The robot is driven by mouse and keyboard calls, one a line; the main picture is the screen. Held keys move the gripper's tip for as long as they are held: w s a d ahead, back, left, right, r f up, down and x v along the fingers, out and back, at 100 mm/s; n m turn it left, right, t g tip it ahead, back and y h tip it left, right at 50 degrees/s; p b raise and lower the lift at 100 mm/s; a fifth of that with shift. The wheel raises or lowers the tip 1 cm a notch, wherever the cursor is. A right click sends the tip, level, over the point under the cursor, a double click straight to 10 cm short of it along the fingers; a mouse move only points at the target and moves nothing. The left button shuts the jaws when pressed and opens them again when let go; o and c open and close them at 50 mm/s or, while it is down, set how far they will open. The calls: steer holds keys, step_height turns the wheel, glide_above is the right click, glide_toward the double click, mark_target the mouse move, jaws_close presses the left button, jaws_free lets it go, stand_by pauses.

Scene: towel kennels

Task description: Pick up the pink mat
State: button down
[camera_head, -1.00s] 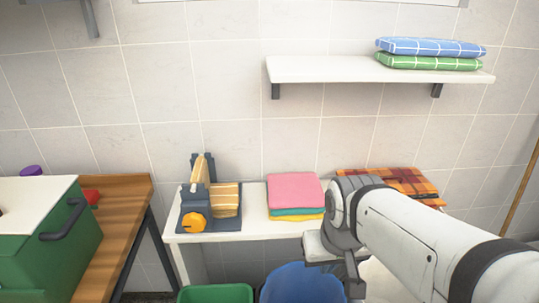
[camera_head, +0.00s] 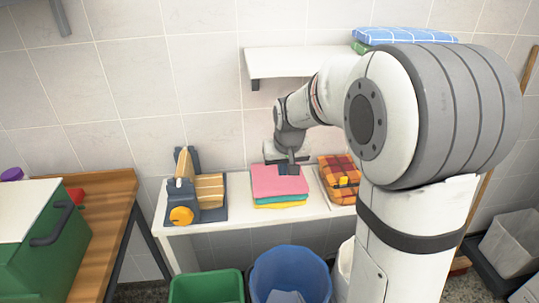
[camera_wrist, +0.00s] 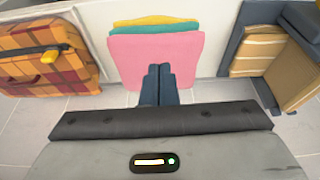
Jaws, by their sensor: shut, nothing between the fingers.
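The pink mat (camera_head: 278,181) lies folded on top of a small stack on the white bench, over a teal mat (camera_head: 280,200) and a yellow mat (camera_head: 281,206). The pink mat also shows in the wrist view (camera_wrist: 187,52). My gripper (camera_head: 287,170) is above the back part of the pink mat, pointing down. In the wrist view my gripper's fingers (camera_wrist: 159,70) are together and empty, overlapping the pink mat's edge in the picture. I cannot tell whether they touch it.
An orange plaid bundle (camera_head: 338,176) sits right of the stack. A grey holder with tan boards (camera_head: 200,195) stands left. The white shelf (camera_head: 285,62) hangs above. A blue bin (camera_head: 290,270) and a green bin (camera_head: 205,287) stand below the bench's front edge.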

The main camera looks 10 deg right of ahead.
glide_above(279, 192)
steer(key=w, duration=0.1)
steer(key=f, duration=0.2)
steer(key=x, duration=0.3)
steer(key=p+x, duration=0.1)
steer(key=x, duration=0.2)
steer(key=p+x, duration=0.1)
steer(key=x, duration=0.2)
steer(key=shift+w+f, duration=0.25)
steer(key=shift+w, duration=0.15)
steer(key=shift+s+f+b, duration=0.1)
steer(key=shift+s+b, duration=0.3)
steer(key=s+b, duration=0.2)
steer(key=s, duration=0.2)
steer(key=shift+s+d, duration=0.1)
steer(key=shift+s, duration=0.2)
